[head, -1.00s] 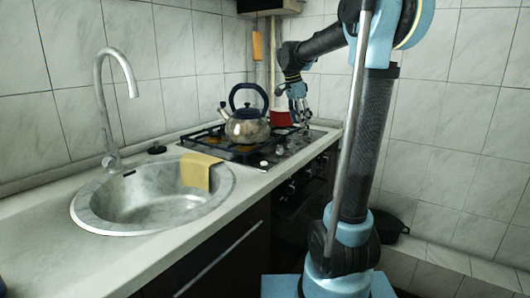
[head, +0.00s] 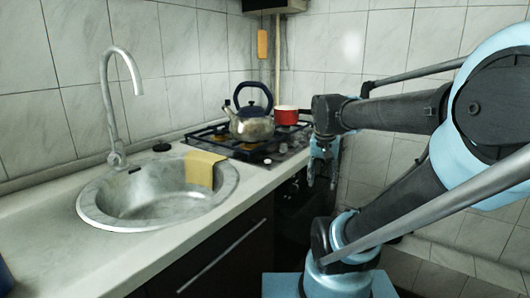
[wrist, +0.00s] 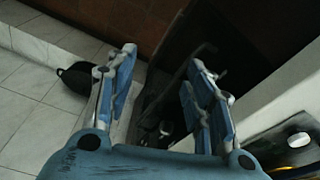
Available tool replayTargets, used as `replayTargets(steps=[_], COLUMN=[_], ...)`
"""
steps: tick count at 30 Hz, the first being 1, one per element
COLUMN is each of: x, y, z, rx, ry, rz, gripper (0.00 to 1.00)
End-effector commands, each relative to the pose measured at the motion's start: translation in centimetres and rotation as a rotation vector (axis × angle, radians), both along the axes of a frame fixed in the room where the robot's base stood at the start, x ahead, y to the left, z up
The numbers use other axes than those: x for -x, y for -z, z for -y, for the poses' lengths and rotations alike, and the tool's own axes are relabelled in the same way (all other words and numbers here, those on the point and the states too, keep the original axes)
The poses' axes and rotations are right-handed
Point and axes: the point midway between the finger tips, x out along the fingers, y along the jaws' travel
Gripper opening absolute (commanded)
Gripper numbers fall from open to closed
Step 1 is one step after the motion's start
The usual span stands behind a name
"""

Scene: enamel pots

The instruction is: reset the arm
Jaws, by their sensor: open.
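My gripper (head: 322,172) hangs pointing down in front of the stove's right end in the head view, clear of the counter. In the wrist view my gripper (wrist: 160,90) has its two blue fingers spread apart with nothing between them. A red pot (head: 288,116) stands at the back right of the stove (head: 262,152). A steel kettle (head: 251,126) with a dark arched handle stands on the stove to the left of the pot.
A round sink (head: 150,205) with a yellow cloth (head: 203,168) over its rim is set in the counter (head: 60,240). A tall faucet (head: 107,110) rises behind it. A black object (wrist: 77,78) lies on the tiled floor. The air above the counter is free.

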Motion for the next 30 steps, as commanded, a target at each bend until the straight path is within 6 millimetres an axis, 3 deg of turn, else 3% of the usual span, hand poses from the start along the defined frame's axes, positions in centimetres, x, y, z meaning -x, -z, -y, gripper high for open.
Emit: replayTargets(steps=[6,13,18,30], x=[4.6,7.6,8.3,8.3], y=[5.0,8.9,10.0,10.0], z=[0.1,-0.1,0.0,0.0], rx=[-0.002,0.0,0.002,0.002], ry=[-0.174,-0.313,-0.352,-0.355], rz=[0.01,0.022,0.026,0.027], gripper=[0.48,0.48,0.48,0.48])
